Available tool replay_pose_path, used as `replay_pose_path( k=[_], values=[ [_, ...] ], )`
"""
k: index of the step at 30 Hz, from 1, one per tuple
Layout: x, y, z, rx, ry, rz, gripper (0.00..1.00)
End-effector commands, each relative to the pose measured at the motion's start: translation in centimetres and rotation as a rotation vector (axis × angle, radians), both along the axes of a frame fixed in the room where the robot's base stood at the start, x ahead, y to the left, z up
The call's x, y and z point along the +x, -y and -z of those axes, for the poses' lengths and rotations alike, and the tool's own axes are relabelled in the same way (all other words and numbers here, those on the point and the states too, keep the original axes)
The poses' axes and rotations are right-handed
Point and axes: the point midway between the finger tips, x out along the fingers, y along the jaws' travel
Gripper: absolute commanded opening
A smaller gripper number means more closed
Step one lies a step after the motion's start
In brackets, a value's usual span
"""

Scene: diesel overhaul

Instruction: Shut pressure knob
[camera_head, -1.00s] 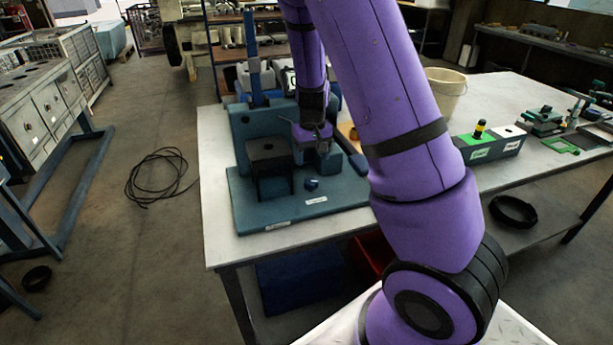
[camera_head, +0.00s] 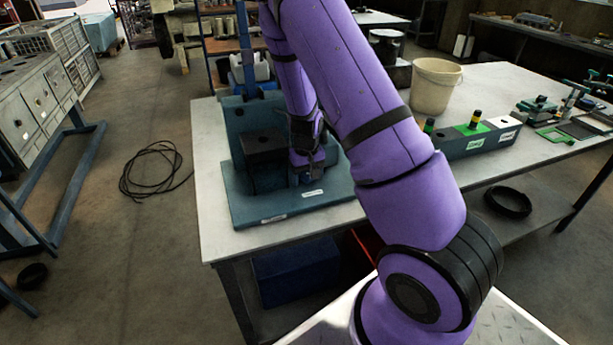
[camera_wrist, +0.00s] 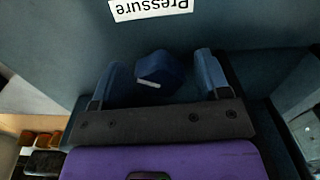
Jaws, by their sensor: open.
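The pressure knob (camera_wrist: 159,73) is a small dark blue faceted knob with a short white mark on its face. In the wrist view it sits between the two fingers of my gripper (camera_wrist: 160,82), which is open, with gaps showing on both sides. A white label (camera_wrist: 150,8) reading "Pressure" lies beyond the knob, upside down in this view. In the head view my gripper (camera_head: 305,178) is low over the front of the blue-green test stand's base (camera_head: 280,209), and the knob is hidden there.
The stand's dark block (camera_head: 264,144) is just left of my gripper. Cable (camera_head: 152,170) lies on the floor.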

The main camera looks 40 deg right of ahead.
Motion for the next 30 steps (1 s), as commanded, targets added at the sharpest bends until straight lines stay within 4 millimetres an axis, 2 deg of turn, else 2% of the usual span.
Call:
replay_pose_path(
  k=[9, 10, 16, 23, 30],
  values=[
    [0.02, -0.01, 0.30, 0.000, 0.001, -0.001, 0.69],
    [0.02, -0.01, 0.30, 0.000, 0.001, -0.001, 0.67],
    [0.02, 0.00, 0.29, 0.000, 0.001, -0.001, 0.21],
    [0.02, 0.01, 0.28, 0.000, 0.001, 0.035, 0.21],
    [0.02, 0.07, 0.27, -0.001, 0.002, 0.232, 0.21]
  ],
)
